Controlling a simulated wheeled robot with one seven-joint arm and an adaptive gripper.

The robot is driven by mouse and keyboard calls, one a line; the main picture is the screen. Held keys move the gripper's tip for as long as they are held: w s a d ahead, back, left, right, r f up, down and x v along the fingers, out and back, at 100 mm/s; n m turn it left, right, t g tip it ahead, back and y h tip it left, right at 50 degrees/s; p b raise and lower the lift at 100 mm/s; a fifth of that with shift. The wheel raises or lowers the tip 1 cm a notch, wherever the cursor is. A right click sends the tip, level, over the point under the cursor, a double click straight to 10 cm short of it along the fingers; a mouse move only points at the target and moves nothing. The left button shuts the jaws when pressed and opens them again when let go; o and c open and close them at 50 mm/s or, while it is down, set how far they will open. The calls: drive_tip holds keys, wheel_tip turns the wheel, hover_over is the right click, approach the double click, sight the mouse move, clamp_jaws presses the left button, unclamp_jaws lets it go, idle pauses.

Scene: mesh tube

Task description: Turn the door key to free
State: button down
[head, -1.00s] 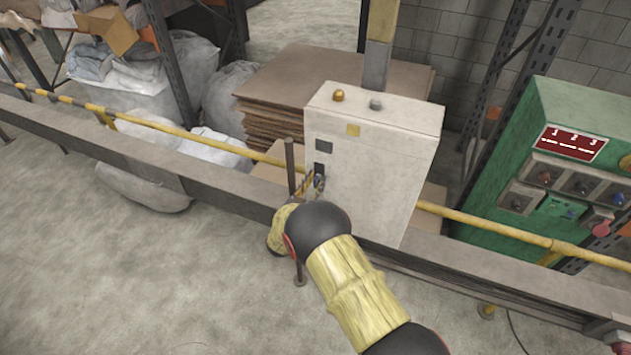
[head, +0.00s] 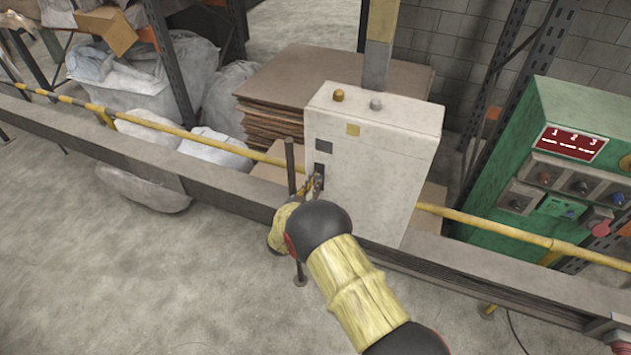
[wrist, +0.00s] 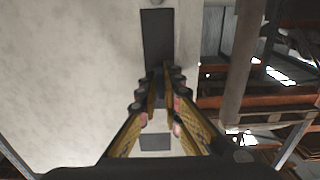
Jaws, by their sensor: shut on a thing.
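The pale control box (head: 372,165) stands behind the rail, with a dark lock plate (head: 319,170) low on its left face. My gripper (head: 315,184) is at that plate, reached from the front left. In the wrist view my gripper (wrist: 162,85) has its fingers close together at the lower end of the dark plate (wrist: 157,40). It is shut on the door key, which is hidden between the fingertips. I cannot make out the key's angle.
A thin dark post (head: 291,170) stands just left of my gripper. A yellow rail (head: 500,233) and a grey beam run across the front. A green panel (head: 575,160) stands at the right. The floor at the left front is clear.

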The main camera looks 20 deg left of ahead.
drive_tip(key=shift+m+b, duration=0.3)
drive_tip(key=shift+b, duration=0.2)
drive_tip(key=m+b, duration=0.1)
drive_tip(key=b, duration=0.1)
drive_tip(key=m+b, duration=0.2)
drive_tip(key=b, duration=0.1)
drive_tip(key=shift+f+m, duration=0.25)
drive_tip(key=shift+m, duration=0.05)
drive_tip(key=m+b, duration=0.6)
drive_tip(key=b, duration=0.2)
drive_tip(key=shift+d+f+b, duration=0.1)
drive_tip(key=shift+b, duration=0.25)
drive_tip(key=m+b, duration=0.4)
drive_tip(key=b, duration=0.1)
drive_tip(key=m+b, duration=0.3)
drive_tip(key=b, duration=0.1)
drive_tip(key=shift+m+b, duration=0.3)
drive_tip(key=shift+m, duration=0.1)
drive_tip(key=c, duration=2.1)
unclamp_jaws()
drive_tip(key=shift+o, duration=0.7)
